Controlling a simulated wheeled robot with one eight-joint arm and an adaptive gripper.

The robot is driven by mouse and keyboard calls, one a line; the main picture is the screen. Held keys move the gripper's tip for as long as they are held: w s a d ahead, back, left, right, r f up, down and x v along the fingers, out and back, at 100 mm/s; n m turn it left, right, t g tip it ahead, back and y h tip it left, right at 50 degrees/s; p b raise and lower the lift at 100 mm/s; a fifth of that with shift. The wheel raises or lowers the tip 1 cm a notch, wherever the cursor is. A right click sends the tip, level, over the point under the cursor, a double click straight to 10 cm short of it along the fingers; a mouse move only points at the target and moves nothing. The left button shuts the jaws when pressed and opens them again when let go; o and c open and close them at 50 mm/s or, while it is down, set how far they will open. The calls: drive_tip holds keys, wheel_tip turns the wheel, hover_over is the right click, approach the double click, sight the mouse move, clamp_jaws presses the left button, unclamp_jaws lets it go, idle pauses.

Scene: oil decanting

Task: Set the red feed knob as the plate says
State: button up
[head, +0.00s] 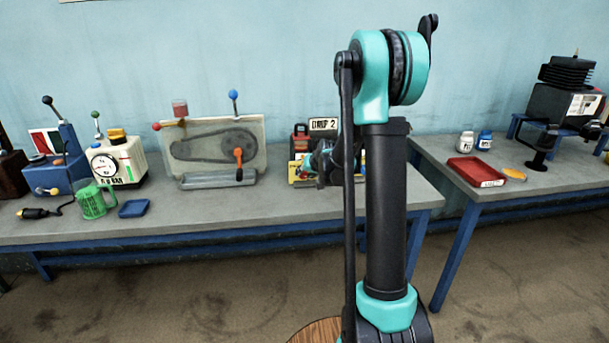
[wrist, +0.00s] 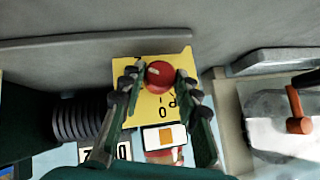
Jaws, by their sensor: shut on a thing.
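The red feed knob (wrist: 160,75) sits on a yellow dial face (wrist: 150,110) in the wrist view. A pale mark shows on its upper left. The dial has black marks and figures below the knob, partly hidden by a finger. My gripper (wrist: 158,78) has a finger on each side of the knob and is shut on it. In the head view, the white plate (head: 323,125) appears to read "DRIP 2", on a yellow and black device (head: 294,172). My gripper (head: 325,162) is in front of that device, and the knob is hidden there.
A clear-fronted belt machine (head: 215,150) with an orange crank stands left of the device. A red tray (head: 475,171) lies on the right table.

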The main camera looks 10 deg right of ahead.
drive_tip(key=shift+d+f+m+y, duration=0.1)
drive_tip(key=shift+m+y, duration=0.4)
drive_tip(key=shift+y, duration=0.35)
drive_tip(key=shift+d+f+m+y, duration=0.1)
drive_tip(key=shift+m+y, duration=0.4)
drive_tip(key=shift+y, duration=0.35)
drive_tip(key=shift+t, duration=0.3)
drive_tip(key=o, duration=1.2)
drive_tip(key=shift+c, duration=0.2)
drive_tip(key=shift+r, duration=0.1)
drive_tip(key=v, duration=0.8)
drive_tip(key=shift+d, duration=0.1)
